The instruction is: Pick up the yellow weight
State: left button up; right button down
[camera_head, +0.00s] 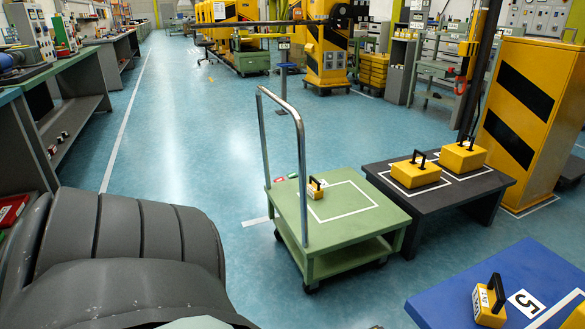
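Several yellow weights with black handles are in view, and I cannot tell which one the task means. A small yellow weight (316,192) sits on the green cart (335,235), near the left edge of a white outlined square. Two larger yellow weights, a left one (415,175) and a right one (463,159), stand upright on the dark low table (458,198). Another yellow weight (486,308) lies on the blue surface (450,300) at the lower right, beside a white label with a 5. Neither of my grippers is in view.
The cart's tall metal handle (300,150) rises on its left side. A yellow-and-black cabinet (530,115) stands behind the dark table at the right. Workbenches (75,80) line the left. The blue-green floor (185,130) between them and the cart is clear.

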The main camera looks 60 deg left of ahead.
aim_at(314, 191)
jog(key=u, duration=1.8)
jog(key=k+l+z, duration=0.1)
jog(key=k+z, duration=0.15)
jog(key=k, duration=0.4)
jog(key=z, duration=1.75)
jog(key=j+z, duration=0.25)
jog(key=j, duration=0.2)
jog(key=j+z, duration=0.25)
jog(key=j, duration=1.05)
jog(key=k+j, duration=0.15)
jog(key=j, duration=1.6)
jog(key=k+j, duration=0.15)
jog(key=j, duration=0.7)
